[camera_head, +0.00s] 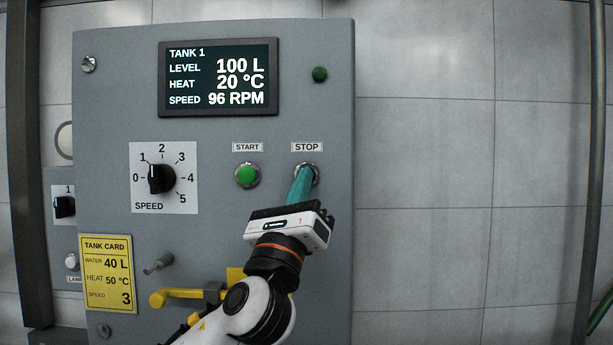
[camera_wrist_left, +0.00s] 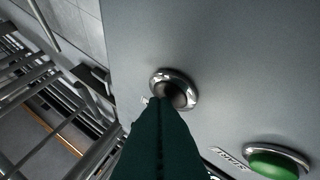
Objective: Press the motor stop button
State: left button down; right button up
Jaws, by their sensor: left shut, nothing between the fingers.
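The motor stop button (camera_head: 313,172) sits under the STOP label (camera_head: 307,147) on the grey panel. In the head view my left gripper (camera_head: 304,172) is shut and empty, with its teal fingertips over the button and hiding most of it. In the left wrist view the stop button (camera_wrist_left: 182,92) is a dark cap in a chrome ring, and the shut fingertips (camera_wrist_left: 161,98) overlap its lower left part. I cannot tell whether they touch it or whether it is pushed in. My right gripper is not in view.
The green start button (camera_head: 247,175) is just left of the stop button. The screen (camera_head: 219,78) reads TANK 1, 100 L, 20 °C, 96 RPM. The black speed knob (camera_head: 161,179) points near 1. A yellow tank card (camera_head: 107,272) and yellow handle (camera_head: 170,297) are lower left.

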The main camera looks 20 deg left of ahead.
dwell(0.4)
pick_arm(q)
jog(key=shift+s+d, duration=0.25)
jog(key=shift+s, duration=0.55)
jog(key=s, duration=0.2)
jog(key=s+d+p, duration=0.1)
jog(key=s, duration=0.1)
jog(key=shift+s+d, duration=0.2)
jog(key=shift+s, duration=0.2)
jog(key=shift+f, duration=0.1)
dwell(0.3)
